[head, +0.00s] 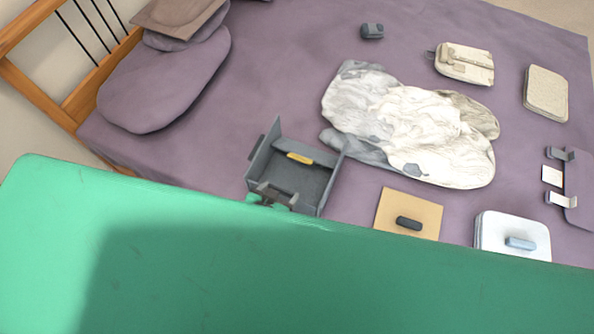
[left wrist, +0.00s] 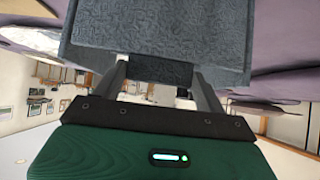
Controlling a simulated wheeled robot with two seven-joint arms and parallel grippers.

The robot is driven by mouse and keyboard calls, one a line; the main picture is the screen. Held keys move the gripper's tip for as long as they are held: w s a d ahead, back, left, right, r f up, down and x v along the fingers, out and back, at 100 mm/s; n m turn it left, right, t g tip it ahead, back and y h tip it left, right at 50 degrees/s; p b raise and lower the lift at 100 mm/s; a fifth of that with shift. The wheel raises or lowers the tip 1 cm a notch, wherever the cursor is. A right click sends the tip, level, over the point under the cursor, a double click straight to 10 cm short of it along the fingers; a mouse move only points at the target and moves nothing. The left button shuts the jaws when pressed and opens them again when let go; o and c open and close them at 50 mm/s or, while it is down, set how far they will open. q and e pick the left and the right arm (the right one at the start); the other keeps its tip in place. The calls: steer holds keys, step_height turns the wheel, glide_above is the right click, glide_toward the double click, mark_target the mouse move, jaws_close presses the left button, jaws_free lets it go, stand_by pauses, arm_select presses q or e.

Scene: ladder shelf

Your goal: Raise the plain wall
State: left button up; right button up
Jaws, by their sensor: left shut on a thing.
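A grey open box (head: 318,182) sits on the purple bedspread near the middle of the head view. Its left wall (head: 262,148) and right wall (head: 333,178) stand up, and a yellow bar (head: 300,158) lies along its far side. My left gripper (head: 277,194) is at the box's near left edge. In the left wrist view its two fingers (left wrist: 160,78) close on a dark grey part below a broad grey textured panel (left wrist: 160,32). I cannot tell for certain which wall this part belongs to. The box's near side is partly hidden. My right gripper is not in view.
A rumpled white and grey cloth (head: 410,125) lies right of the box. A tan board with a dark handle (head: 385,213) and a white case (head: 488,225) lie at the front right.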

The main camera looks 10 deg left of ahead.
arm_select(q)
steer(key=o, duration=1.2)
steer(key=shift+w, duration=0.1)
steer(key=p+v, duration=0.4)
steer(key=v, duration=0.3)
